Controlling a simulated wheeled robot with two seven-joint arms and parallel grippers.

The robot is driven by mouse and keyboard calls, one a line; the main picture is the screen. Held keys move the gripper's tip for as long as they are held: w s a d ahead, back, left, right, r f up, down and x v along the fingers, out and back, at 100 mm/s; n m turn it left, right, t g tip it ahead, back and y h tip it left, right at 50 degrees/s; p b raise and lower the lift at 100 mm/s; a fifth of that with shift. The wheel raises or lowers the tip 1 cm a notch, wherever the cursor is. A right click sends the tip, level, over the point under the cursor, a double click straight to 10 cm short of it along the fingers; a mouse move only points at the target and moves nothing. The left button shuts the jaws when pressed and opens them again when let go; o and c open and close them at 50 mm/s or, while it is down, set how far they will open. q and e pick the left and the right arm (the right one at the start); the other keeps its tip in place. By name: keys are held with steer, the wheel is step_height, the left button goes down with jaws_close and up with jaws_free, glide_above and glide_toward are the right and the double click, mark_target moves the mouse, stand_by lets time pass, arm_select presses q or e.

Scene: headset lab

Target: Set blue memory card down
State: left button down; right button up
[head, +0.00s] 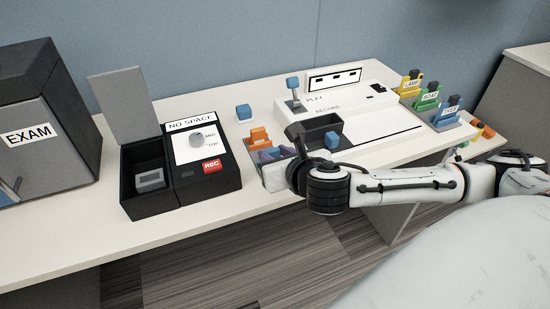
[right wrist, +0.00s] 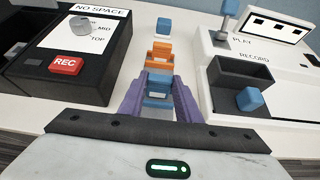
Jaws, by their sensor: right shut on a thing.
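The blue memory card (right wrist: 157,87) shows in the right wrist view between the two purple fingers of my right gripper (right wrist: 159,90). My right gripper is shut on it. In the head view the right gripper (head: 270,155) is low over the front part of the table, just in front of an orange card (head: 259,136). The fingers and wrist hide most of the blue card there. I cannot tell whether its lower end touches anything. My left gripper is out of view.
A black recorder (head: 205,180) with an open lid stands left, a white console (head: 375,125) right. A blue block (head: 243,112) stands behind the orange card. Labelled card holders stand far right.

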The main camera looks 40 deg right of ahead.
steer(key=shift+f, duration=0.3)
steer(key=shift+f, duration=0.1)
steer(key=shift+f, duration=0.1)
steer(key=o, duration=0.9)
steer(key=shift+o, duration=0.6)
